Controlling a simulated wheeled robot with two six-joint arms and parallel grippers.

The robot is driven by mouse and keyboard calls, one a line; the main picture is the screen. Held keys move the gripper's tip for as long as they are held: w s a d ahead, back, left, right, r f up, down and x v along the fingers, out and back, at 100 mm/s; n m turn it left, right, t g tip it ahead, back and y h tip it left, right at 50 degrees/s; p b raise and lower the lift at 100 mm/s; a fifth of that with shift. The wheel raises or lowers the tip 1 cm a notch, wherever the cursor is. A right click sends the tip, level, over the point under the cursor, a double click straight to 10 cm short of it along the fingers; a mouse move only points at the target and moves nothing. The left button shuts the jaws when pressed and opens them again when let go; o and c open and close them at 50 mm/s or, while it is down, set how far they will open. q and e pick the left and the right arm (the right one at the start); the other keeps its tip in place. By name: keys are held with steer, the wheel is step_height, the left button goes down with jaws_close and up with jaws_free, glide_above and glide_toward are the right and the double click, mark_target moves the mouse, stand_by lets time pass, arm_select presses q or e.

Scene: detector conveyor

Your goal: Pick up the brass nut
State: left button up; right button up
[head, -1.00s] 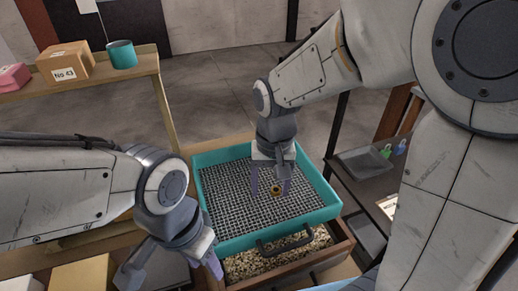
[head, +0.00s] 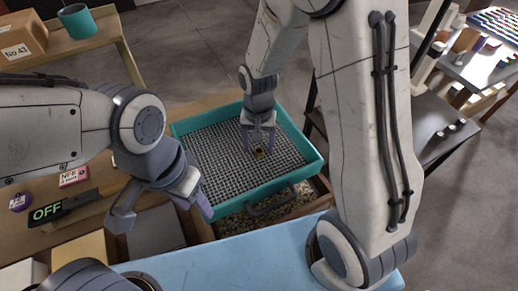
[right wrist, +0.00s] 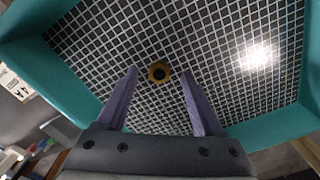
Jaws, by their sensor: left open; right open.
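The brass nut (head: 259,152) is a small dark gold ring lying on the wire mesh of the teal-rimmed sieve tray (head: 305,160). In the right wrist view the nut (right wrist: 159,72) lies flat on the mesh, between the lines of the two purple fingertips, with a gap on each side. My right gripper (head: 258,147) is open and points down over the mesh at the nut. It also shows in the right wrist view (right wrist: 160,80), with nothing held. My left gripper (head: 198,203) is open near the tray's front left corner, away from the nut.
Under the sieve is a wooden box (head: 230,222) of pale grains with a dark handle (head: 270,205). A shelf at the upper left holds a cardboard box (head: 22,38) and a teal cup (head: 77,21). An OFF sign (head: 48,213) stands at the left. A dark side table is at the right.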

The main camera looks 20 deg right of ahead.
steer(key=shift+f, duration=0.45)
jaws_close()
steer(key=shift+r, duration=0.1)
